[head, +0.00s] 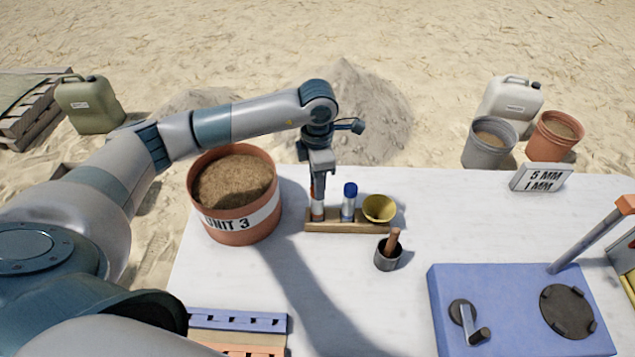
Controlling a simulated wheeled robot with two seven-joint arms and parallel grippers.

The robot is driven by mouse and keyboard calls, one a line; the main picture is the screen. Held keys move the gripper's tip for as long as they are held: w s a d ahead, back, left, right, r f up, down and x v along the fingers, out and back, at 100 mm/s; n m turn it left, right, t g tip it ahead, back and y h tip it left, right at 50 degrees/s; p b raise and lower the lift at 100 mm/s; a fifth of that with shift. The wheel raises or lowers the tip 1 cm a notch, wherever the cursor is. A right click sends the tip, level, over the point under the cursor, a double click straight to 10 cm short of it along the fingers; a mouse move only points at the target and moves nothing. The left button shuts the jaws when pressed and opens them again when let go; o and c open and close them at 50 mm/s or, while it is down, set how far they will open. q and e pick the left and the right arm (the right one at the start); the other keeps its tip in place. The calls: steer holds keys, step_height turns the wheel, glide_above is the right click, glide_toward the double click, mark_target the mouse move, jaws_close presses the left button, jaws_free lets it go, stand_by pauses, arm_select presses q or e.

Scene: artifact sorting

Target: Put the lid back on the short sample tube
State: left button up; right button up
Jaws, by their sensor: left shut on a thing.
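A wooden rack (347,227) stands on the white table and holds two tubes side by side. The left tube (318,209) shows a pale, short body directly below my left gripper. The right tube (348,211) is upright and wears a blue lid (350,188). My left gripper (318,188) points straight down over the left tube and is shut on a small reddish-brown piece, which looks like a lid. The fingers hide much of it, and I cannot tell whether it touches the tube's rim. My right gripper is not in view.
A yellow bowl (379,208) sits at the rack's right end. A grey cup (388,258) with a brown stick stands in front. A large UNIT 3 bucket (236,231) stands close on the left. A blue device (520,290) is at the front right. The table's middle right is clear.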

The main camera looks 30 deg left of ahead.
arm_select(q)
steer(key=shift+b, duration=0.6)
stand_by(1.5)
steer(key=shift+f+b, duration=0.2)
steer(key=shift+b, duration=0.55)
stand_by(1.1)
stand_by(0.5)
steer(key=o, duration=1.7)
steer(key=shift+c, duration=0.2)
steer(key=shift+r, duration=0.15)
steer(key=shift+r+p, duration=1.4)
steer(key=shift+r, duration=2)
steer(key=shift+c, duration=0.4)
jaws_close()
